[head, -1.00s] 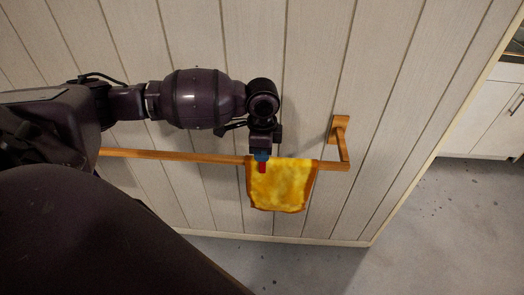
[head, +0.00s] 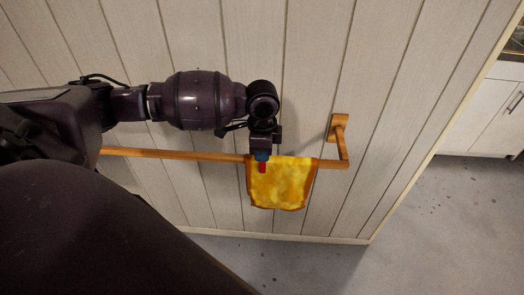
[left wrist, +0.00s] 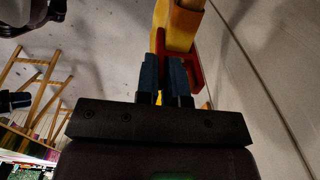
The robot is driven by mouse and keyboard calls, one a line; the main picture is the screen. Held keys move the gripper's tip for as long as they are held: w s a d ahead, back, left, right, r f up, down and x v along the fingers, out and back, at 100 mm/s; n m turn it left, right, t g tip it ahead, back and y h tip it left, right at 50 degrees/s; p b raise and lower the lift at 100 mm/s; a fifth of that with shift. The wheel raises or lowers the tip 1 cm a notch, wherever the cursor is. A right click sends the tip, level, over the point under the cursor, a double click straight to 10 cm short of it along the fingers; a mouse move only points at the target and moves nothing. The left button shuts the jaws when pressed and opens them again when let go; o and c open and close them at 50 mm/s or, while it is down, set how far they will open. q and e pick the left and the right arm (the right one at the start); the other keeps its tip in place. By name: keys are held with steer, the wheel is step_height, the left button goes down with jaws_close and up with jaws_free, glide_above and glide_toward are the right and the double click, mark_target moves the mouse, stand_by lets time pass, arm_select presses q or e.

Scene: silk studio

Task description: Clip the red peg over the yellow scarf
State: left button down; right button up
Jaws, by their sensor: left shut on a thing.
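The yellow scarf (head: 284,188) with an orange-brown edge hangs over a wooden rail (head: 190,155) near its right end. It also shows at the top of the left wrist view (left wrist: 183,22). The red peg (head: 262,168) is at the scarf's upper left, just below my left gripper (head: 261,156). In the left wrist view, the blue fingertips of my left gripper (left wrist: 163,76) are shut on the red peg (left wrist: 194,70). Red parts of the peg show on both sides of the yellow cloth there; how far it sits over the cloth is hidden.
The rail stands off a pale panelled wall (head: 220,210) on a wooden bracket (head: 340,128) at its right end. Grey floor (head: 430,230) lies open below and to the right. A white cabinet (head: 485,115) stands at the far right.

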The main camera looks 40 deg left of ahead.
arm_select(q)
steer(key=c, duration=1.2)
jaws_free()
steer(key=shift+o, duration=0.2)
